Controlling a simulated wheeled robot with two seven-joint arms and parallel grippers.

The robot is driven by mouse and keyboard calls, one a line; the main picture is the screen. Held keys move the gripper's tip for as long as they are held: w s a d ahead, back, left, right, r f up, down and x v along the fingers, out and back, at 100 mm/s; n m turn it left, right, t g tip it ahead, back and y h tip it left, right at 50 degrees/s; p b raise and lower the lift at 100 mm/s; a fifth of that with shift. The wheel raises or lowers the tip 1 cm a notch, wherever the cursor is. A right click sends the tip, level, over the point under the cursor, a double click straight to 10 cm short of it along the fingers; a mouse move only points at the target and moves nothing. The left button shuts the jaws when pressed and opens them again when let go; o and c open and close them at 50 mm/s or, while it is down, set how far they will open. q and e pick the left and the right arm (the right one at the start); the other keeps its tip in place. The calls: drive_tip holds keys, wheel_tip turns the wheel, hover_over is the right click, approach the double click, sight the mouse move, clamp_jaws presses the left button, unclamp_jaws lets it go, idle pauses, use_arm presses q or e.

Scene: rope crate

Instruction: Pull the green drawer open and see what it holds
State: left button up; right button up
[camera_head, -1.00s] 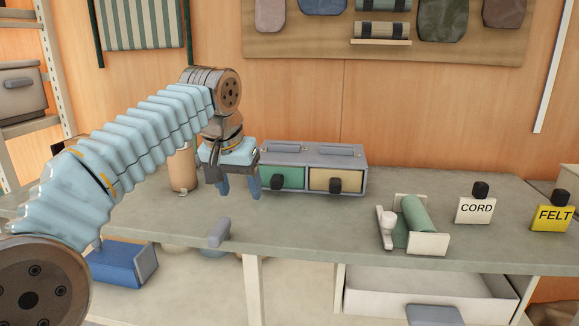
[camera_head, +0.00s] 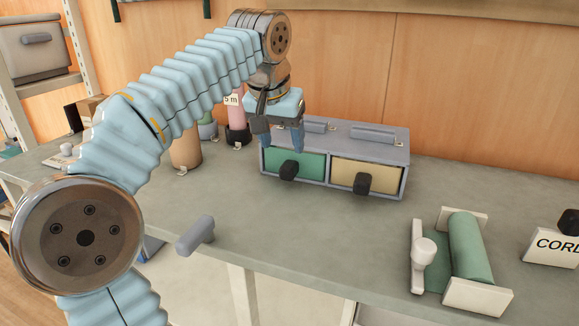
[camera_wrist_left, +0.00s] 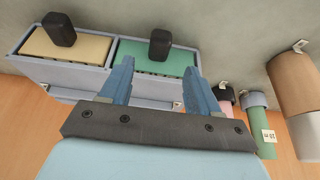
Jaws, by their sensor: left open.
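The green drawer (camera_head: 313,162) is shut in the left bay of a small grey cabinet (camera_head: 402,152). Its dark knob (camera_head: 289,170) sticks out in front. What the drawer holds is hidden. My left gripper (camera_head: 283,144) is open and empty, with its blue fingers pointing down by the top of the green drawer, above the knob. In the left wrist view, which is turned over, the green face (camera_wrist_left: 180,62) and its knob (camera_wrist_left: 160,42) show between and beyond the open fingers (camera_wrist_left: 159,66); they look apart from the knob. My right gripper is not in view.
A yellow drawer (camera_head: 345,172) with a dark knob sits beside the green one. Left of the cabinet stand a pink bottle (camera_head: 235,107) and a brown cylinder (camera_head: 186,150). A green roll on a stand (camera_head: 470,245) is at the right. The counter before the cabinet is clear.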

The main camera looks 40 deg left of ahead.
sight(287, 166)
use_arm(q)
drive_tip(key=b+x, duration=0.1)
drive_tip(key=x, duration=0.7)
clamp_jaws()
